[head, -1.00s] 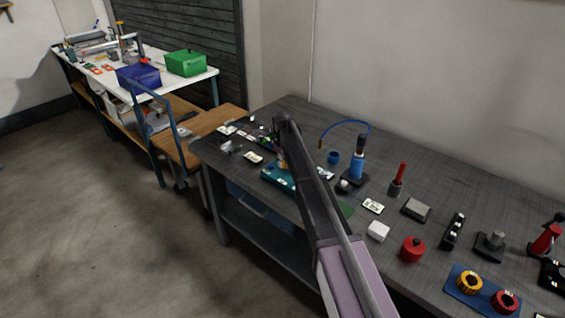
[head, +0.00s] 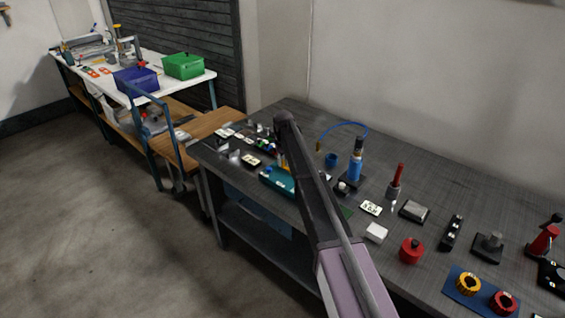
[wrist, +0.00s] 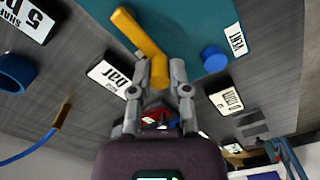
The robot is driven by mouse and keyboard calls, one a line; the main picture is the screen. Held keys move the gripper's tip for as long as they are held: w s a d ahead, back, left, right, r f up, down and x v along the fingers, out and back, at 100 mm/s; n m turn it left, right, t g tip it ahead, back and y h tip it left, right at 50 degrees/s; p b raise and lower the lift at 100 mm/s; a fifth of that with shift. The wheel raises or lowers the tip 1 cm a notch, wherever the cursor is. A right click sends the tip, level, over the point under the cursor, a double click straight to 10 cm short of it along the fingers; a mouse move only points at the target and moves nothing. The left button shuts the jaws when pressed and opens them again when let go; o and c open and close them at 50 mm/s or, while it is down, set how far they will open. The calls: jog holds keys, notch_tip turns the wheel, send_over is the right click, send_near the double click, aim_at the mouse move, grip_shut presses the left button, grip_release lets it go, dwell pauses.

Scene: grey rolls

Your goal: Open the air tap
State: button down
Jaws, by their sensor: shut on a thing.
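The air tap's yellow lever (wrist: 139,36) is a bent bar above a teal panel (wrist: 192,22) in the wrist view. My gripper (wrist: 159,68) is shut on the lever's near end, with one finger on each side. A round blue knob (wrist: 214,60) sits on the same panel beside a VENT label (wrist: 236,41). In the head view the teal block (head: 272,181) stands near the left end of the dark bench, with a bit of the yellow lever (head: 284,163) showing. My arm hides the fingers there.
A white "bar" label (wrist: 110,74) lies close to my fingers. A blue cylinder (head: 355,168) with a blue hose (head: 345,124) stands right of the arm. A white block (head: 376,233) and red pot (head: 411,251) are nearer. A wooden cart (head: 203,125) adjoins the bench.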

jog(key=c, duration=0.6)
grip_release()
jog(key=shift+s+n, duration=0.1)
jog(key=shift+n, duration=0.3)
jog(key=n, duration=0.1)
jog(key=s+n, duration=0.1)
jog(key=n, duration=0.1)
jog(key=a+n, duration=0.1)
jog(key=shift+s, duration=0.35)
jog(key=shift+s+r+n, duration=0.1)
jog(key=shift+r+n, duration=0.1)
jog(key=shift+n, duration=0.2)
notch_tip(320, 180, up, 14)
jog(key=p, duration=1.4)
jog(key=s+d+f+m+b, duration=0.1)
jog(key=s+d+f+b, duration=0.2)
jog(key=s, duration=0.5)
jog(key=s+d+f+m+b, duration=0.1)
jog(key=s+d+f+b, duration=0.3)
jog(key=s+d, duration=0.3)
jog(key=s+d+f+m+b, duration=0.1)
jog(key=s+d+f+b, duration=0.3)
jog(key=s, duration=0.5)
jog(key=shift+d+f, duration=0.45)
jog(key=shift+d, duration=0.35)
